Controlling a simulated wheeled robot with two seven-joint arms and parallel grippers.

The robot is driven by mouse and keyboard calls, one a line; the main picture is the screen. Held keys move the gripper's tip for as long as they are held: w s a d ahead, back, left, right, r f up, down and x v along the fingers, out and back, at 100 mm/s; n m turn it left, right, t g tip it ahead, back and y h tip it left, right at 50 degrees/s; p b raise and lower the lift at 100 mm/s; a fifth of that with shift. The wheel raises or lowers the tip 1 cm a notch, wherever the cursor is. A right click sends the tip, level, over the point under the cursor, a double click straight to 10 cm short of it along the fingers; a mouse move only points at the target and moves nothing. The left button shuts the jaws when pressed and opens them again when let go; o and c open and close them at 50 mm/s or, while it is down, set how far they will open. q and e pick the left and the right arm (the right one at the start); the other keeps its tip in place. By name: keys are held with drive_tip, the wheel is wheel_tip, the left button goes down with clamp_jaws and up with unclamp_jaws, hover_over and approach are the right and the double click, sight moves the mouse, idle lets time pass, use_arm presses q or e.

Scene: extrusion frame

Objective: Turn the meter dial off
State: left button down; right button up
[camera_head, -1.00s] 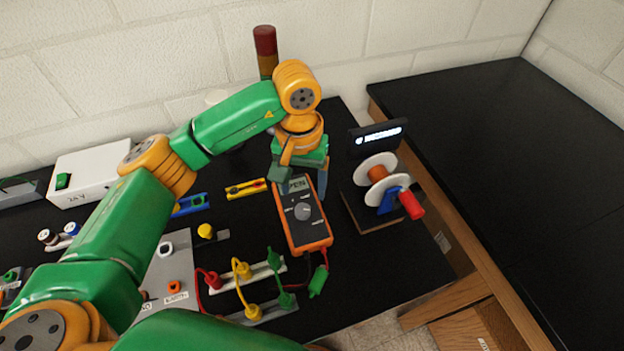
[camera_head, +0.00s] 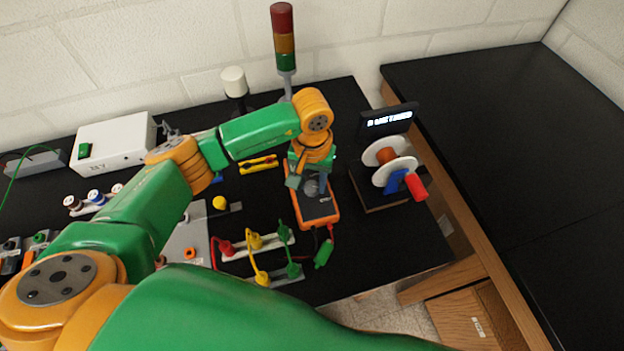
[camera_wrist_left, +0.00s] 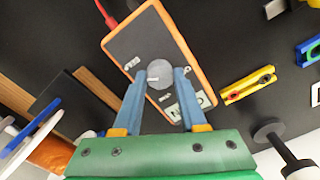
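The orange meter (camera_head: 318,212) with a dark face lies on the black bench, and it fills the upper middle of the left wrist view (camera_wrist_left: 128,46). Its round grey dial (camera_wrist_left: 160,74) has a small white pointer mark. My left gripper (camera_head: 308,185) is over the meter. In the left wrist view its two blue fingers (camera_wrist_left: 160,77) stand apart, one on each side of the dial. I cannot tell whether they touch it. The arm and fingers partly hide the dial and display in the head view. My right gripper is not in view.
A spool stand (camera_head: 391,172) with a red handle and a small lit display (camera_head: 388,121) stands right of the meter. Plug leads (camera_head: 256,250) lie to the left. A signal tower (camera_head: 284,40) stands behind. A second black table (camera_head: 500,130) is at the right.

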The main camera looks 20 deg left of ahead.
use_arm(q)
drive_tip(key=shift+n+b, duration=0.7)
drive_tip(key=shift+b, duration=0.05)
drive_tip(key=shift+n, duration=0.3)
idle(0.4)
idle(0.8)
drive_tip(key=shift+c, duration=2.3)
unclamp_jaws()
drive_tip(key=shift+r+b, duration=0.1)
drive_tip(key=shift+b, duration=0.2)
